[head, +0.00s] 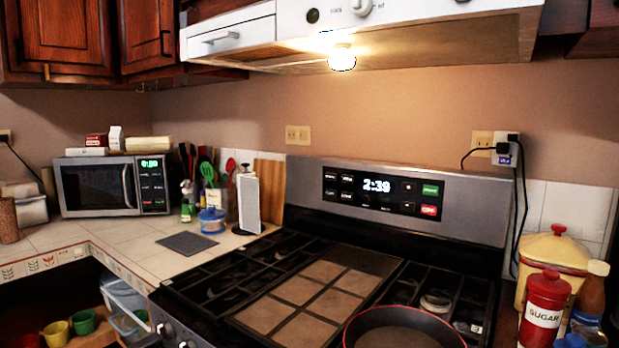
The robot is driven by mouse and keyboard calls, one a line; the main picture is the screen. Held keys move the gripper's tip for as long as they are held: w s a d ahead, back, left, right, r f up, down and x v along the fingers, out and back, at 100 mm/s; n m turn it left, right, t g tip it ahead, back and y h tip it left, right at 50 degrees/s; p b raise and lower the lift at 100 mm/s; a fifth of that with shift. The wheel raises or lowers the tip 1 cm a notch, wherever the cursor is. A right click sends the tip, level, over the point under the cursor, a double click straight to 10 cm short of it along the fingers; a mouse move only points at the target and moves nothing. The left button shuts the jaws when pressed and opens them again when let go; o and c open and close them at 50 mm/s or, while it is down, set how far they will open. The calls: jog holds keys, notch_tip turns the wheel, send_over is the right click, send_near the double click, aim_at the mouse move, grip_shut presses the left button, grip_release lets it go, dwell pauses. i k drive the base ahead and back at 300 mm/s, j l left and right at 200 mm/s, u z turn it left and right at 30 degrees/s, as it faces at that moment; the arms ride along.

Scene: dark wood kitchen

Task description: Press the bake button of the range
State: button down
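The range (300,210) stands in the middle to right of the head view, with a steel back panel. Its black control panel (384,192) shows a lit clock reading about 2:39. Small dark buttons (338,185) with tiny labels sit left of the clock. A green button (430,190) and a red button (428,210) sit at the right end. The labels are too small to tell which button is bake. My gripper is not in view.
A dark pan (405,338) with a red rim sits on the front of the cooktop. A red sugar canister (544,310), a yellow pot (555,255) and a bottle stand at right. A lit hood (400,30) overhangs the range. A microwave (95,188) stands at left.

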aim_at(331, 177)
jog(key=i+j, duration=0.15)
jog(key=j, duration=0.2)
jog(key=i+j, duration=0.15)
jog(key=j, duration=0.25)
jog(key=i+j, duration=0.15)
jog(key=j, duration=0.2)
jog(key=i+j, duration=0.1)
jog(key=j, duration=0.25)
jog(key=i+j, duration=0.15)
jog(key=j, duration=0.25)
jog(key=i+j, duration=0.15)
jog(key=j, duration=0.2)
jog(key=i+j, duration=0.15)
jog(key=j, duration=0.2)
jog(key=i+j, duration=0.15)
jog(key=j, duration=0.25)
